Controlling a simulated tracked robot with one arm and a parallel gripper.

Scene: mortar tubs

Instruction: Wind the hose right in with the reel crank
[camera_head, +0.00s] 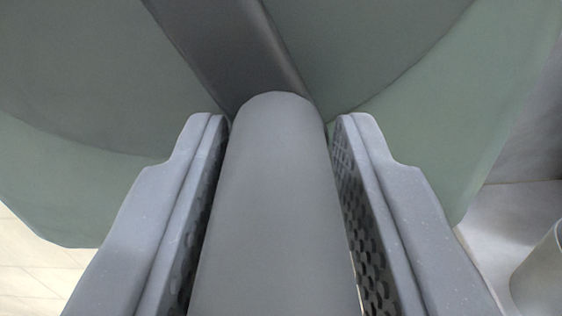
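The crank handle (272,205) is a smooth grey cylinder with a rounded end, running up the middle of the view. It meets a dark grey crank arm (225,45) that slants away to the upper left. My gripper (280,125) has one finger on each side of the handle, with textured inner pads close against it. It looks shut on the handle, though a thin light line shows at the right pad's lower edge. Behind the crank is the green reel (425,130), a large round disc. The hose is not visible.
Pale tiled floor (30,275) shows at the lower left. At the lower right, part of a grey round container (542,275) stands on a light surface, apart from my right finger. The reel fills most of the background.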

